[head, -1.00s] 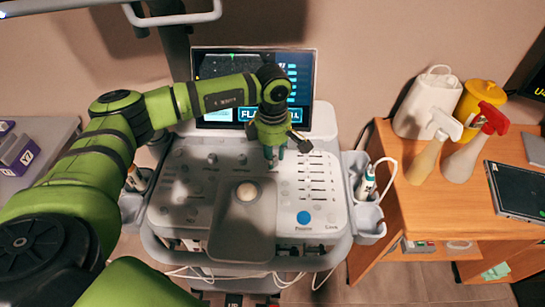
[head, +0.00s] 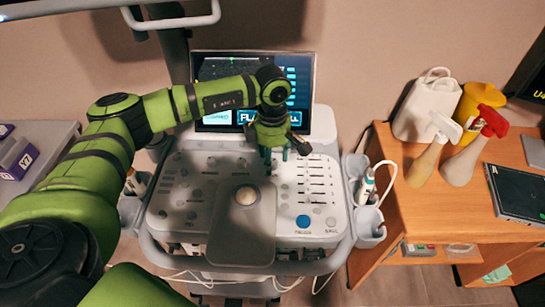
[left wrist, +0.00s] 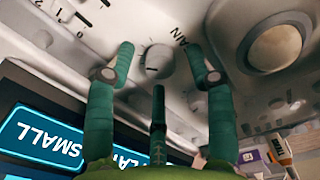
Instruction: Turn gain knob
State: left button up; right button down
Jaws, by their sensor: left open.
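The gain knob (left wrist: 157,57) is a pale round knob on the console's control panel. In the left wrist view it sits between my spread fingers, beside printed letters of which "AIN" is readable. My left gripper (head: 276,158) is open and empty over the upper middle of the panel. In the left wrist view its green fingertips (left wrist: 158,66) lie on either side of the knob, with a third finger below; I cannot tell whether any touches it. In the head view the gripper and its shadow hide the knob. My right gripper is not in view.
The console's screen (head: 300,70) stands just behind my left gripper. A probe (head: 367,187) hangs in a side holder. Spray bottles (head: 466,160) stand on the wooden cabinet at right.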

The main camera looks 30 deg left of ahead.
aim_at(273, 161)
pick_arm(q)
notch_tip(273, 161, up, 12)
jog(key=shift+f, duration=0.25)
dwell(0.6)
